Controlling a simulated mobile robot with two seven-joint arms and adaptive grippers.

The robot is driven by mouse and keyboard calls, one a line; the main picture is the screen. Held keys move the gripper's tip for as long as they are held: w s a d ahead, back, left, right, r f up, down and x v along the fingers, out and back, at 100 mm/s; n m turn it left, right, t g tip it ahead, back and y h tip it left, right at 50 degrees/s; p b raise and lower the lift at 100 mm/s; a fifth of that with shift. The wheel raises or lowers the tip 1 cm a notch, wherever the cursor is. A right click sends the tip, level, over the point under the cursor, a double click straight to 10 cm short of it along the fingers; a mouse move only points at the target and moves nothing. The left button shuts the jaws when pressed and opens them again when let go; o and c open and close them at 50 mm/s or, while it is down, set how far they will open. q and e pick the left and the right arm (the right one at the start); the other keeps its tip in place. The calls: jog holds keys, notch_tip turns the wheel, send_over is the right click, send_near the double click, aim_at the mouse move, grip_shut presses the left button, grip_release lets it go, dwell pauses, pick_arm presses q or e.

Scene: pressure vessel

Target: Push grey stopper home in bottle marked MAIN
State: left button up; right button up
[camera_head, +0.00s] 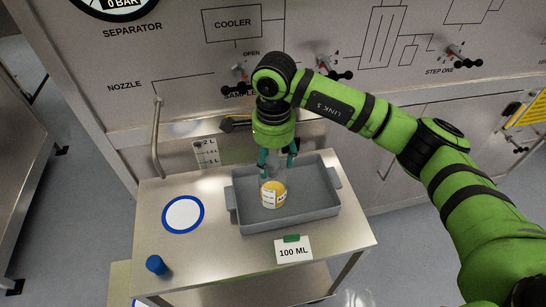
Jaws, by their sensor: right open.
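My right gripper (277,168) points down over the grey tray (326,212), with its teal fingers apart and nothing seen between them. A short yellow-topped container (273,194) with a white label stands in the tray, just below and in front of the fingertips. Its label is too small to read, so I cannot tell whether it is the bottle marked MAIN. I cannot make out a grey stopper. My left gripper is not in view.
The steel table (220,255) also holds a blue-rimmed white disc (183,215), a blue cap-like piece (156,265) and a 100 ML card (293,250). Behind are a pipe (157,140), a scale marked in litres (207,154) and a panel with valve handles (323,64).

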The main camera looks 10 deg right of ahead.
aim_at(273, 159)
notch_tip(273, 159, up, 12)
dwell(0.5)
dwell(0.4)
